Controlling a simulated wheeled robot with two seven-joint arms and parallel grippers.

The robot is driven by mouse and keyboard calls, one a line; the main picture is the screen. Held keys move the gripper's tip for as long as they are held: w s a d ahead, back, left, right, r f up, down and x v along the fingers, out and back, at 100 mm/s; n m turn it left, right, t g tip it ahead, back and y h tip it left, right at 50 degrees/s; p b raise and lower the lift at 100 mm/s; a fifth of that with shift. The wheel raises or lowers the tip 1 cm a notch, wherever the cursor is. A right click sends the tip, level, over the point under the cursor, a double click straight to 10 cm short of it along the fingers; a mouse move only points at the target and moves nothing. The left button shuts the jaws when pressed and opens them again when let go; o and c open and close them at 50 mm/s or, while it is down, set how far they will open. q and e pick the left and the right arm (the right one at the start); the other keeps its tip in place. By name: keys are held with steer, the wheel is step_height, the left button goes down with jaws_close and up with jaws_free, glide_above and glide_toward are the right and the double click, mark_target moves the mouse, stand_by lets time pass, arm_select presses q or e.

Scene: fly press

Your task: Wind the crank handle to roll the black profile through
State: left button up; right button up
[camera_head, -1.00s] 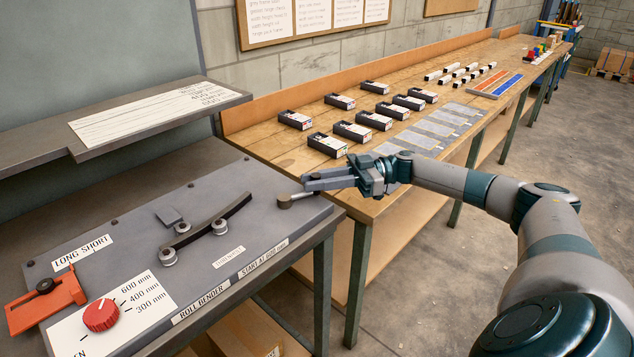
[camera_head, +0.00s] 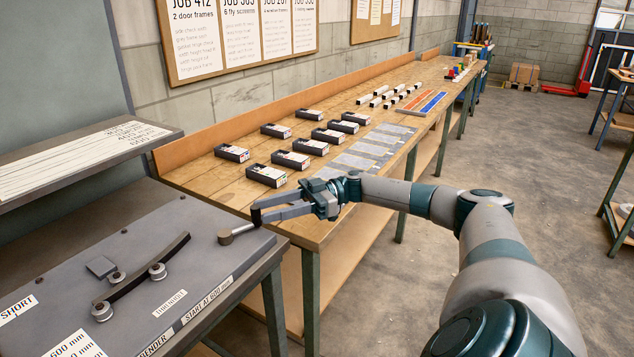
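The black profile (camera_head: 177,247) is a curved dark strip on the grey roll bender bench (camera_head: 206,271). It lies among three round rollers, one of them the front roller (camera_head: 158,271), and its right end reaches past them. The crank (camera_head: 238,234) is at the bench's right end, with a short metal arm and an upright dark handle (camera_head: 256,217). My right gripper (camera_head: 259,209) reaches in from the right with its fingertips at this handle and appears closed around it; the fingers partly cover the contact. My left gripper is out of view.
A wooden workbench (camera_head: 205,176) behind holds several black boxes, grey plates and a blue and orange tray (camera_head: 425,103). A grey shelf (camera_head: 150,139) overhangs the bender's back left. The floor on the right (camera_head: 560,180) is clear.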

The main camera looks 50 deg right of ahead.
arm_select(q)
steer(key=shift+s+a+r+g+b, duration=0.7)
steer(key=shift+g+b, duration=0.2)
steer(key=shift+b, duration=0.65)
arm_select(e)
steer(key=v, duration=1.3)
steer(key=shift+d, duration=0.3)
steer(key=shift+s, duration=0.2)
